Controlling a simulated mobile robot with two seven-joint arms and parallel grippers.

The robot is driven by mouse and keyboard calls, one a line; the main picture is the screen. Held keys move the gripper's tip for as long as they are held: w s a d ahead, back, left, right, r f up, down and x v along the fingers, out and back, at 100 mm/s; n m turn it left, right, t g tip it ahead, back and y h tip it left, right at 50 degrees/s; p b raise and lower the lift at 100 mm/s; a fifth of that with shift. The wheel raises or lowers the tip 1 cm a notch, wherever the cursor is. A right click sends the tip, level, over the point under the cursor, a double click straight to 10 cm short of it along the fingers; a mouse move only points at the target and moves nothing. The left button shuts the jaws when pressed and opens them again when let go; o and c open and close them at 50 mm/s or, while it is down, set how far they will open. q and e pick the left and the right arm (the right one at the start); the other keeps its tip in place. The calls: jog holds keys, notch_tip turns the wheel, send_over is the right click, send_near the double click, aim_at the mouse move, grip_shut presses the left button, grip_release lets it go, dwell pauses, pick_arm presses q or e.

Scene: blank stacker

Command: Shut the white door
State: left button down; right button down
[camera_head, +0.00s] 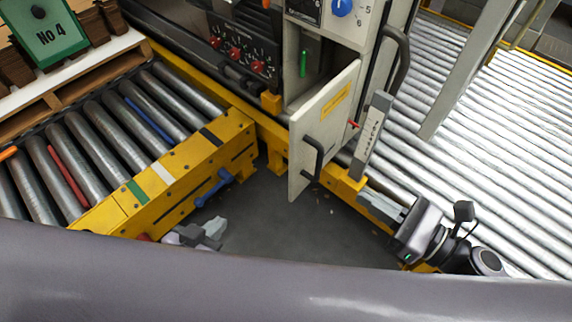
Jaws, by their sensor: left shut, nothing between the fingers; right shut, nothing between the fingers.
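The white door (338,112) stands open, swung out from its white cabinet (305,20). It has a yellow label and a dark bar handle (318,155) on the face toward me. Behind it, the cabinet's opening shows a green object (303,64) inside. My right gripper (370,200) is shut and empty, to the right of the door's lower part and apart from the handle. My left gripper (213,228) is shut and empty, low in the picture beside the yellow conveyor frame, left of the door. It is partly hidden by my own grey body part in front.
A roller conveyor with a yellow frame (165,185) and a blue lever (212,187) lies left. Another roller bed (500,130) lies right. An upright grey labelled post (370,135) stands close right of the door.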

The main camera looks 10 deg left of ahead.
aim_at(294, 152)
jog(key=p+x, duration=0.1)
jog(key=x, duration=1.3)
jog(key=shift+s+a, duration=0.1)
pick_arm(q)
jog(key=shift+s+a+f, duration=0.25)
jog(key=shift+s+a, duration=0.05)
jog(key=shift+s, duration=0.05)
pick_arm(e)
jog(key=shift+a, duration=0.15)
